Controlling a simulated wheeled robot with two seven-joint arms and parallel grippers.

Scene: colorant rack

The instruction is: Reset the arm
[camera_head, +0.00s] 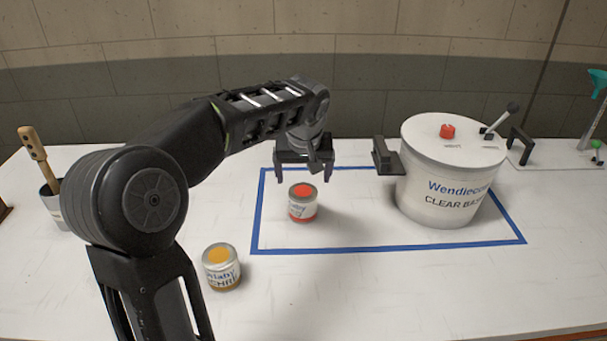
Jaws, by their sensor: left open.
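My left arm comes in from the left and arches over the white table. My left gripper (306,176) is open and empty, fingers pointing down. It appears just above or behind a small can with a red top (302,203); the exact gap is hard to tell. The red can stands upright inside a blue taped rectangle (390,247). My right gripper is not in view.
A can with an orange-yellow top (221,267) stands outside the tape. A big white bucket (445,180) with a red knob and a lever stands at the right of the rectangle. A pot with a wooden-handled tool (38,160) is at far left. The front right table is clear.

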